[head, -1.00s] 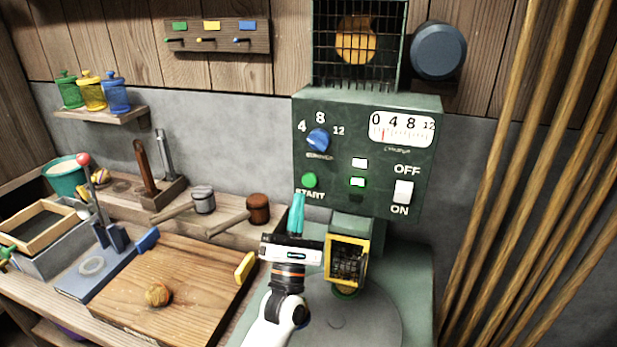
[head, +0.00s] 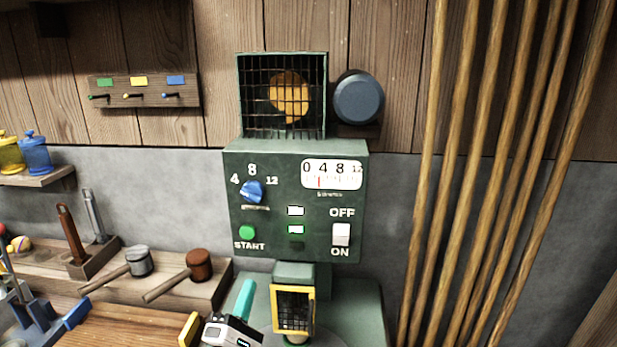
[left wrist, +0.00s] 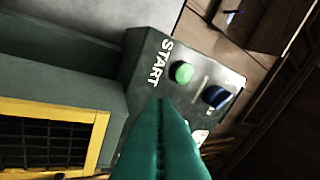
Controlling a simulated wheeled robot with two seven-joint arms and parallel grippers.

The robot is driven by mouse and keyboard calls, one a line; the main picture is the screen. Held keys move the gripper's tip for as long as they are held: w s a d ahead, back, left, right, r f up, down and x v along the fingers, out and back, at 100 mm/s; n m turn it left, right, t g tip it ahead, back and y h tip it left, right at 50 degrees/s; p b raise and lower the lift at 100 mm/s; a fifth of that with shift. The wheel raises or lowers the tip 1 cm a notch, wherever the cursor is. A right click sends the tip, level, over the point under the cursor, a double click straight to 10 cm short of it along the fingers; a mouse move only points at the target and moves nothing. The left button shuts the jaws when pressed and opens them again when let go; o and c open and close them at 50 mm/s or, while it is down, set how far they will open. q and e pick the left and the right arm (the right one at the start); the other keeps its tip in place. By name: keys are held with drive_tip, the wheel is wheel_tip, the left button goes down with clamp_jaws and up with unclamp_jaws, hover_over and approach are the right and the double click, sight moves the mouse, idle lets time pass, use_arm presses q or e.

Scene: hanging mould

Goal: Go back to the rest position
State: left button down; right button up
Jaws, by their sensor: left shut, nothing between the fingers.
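My left gripper (head: 244,298) is at the bottom of the head view, with its teal fingers pointing up and shut together with nothing between them. It is below the green START button (head: 246,232) and left of the yellow-framed mesh guard (head: 293,309), apart from the button. In the left wrist view the shut fingers (left wrist: 162,105) point toward the machine's panel, with the START button (left wrist: 181,72) beyond the tips. The green control box (head: 297,200) has a blue dial, two lit lamps, a gauge and a white switch down at ON. My right gripper is out of view.
Long wooden poles (head: 470,180) stand at the right. Two mallets (head: 199,265) lie on the bench to the left, behind a wooden board (head: 125,330).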

use_arm(q)
drive_tip(key=s+f+m+g, duration=1)
drive_tip(key=s+f+m, duration=0.15)
drive_tip(key=f, duration=0.25)
drive_tip(key=s+a+f+m+g+y, duration=0.1)
drive_tip(key=s+a+f+m+g, duration=0.2)
drive_tip(key=s, duration=0.4)
drive_tip(key=s+a+f+m+g+y, duration=0.1)
drive_tip(key=s+m+g, duration=0.2)
drive_tip(key=s+m, duration=0.25)
drive_tip(key=s+a+f+m+g+y, duration=0.1)
drive_tip(key=s+a+f+m+g, duration=0.15)
drive_tip(key=s, duration=0.45)
wheel_tip(320, 180, down, 26)
drive_tip(key=s+d+g, duration=0.1)
drive_tip(key=g, duration=0.1)
drive_tip(key=s+a+f+g, duration=0.1)
drive_tip(key=s+a+f, duration=0.1)
drive_tip(key=s+f, duration=1.4)
drive_tip(key=shift+s+a, duration=0.2)
drive_tip(key=shift+a, duration=0.2)
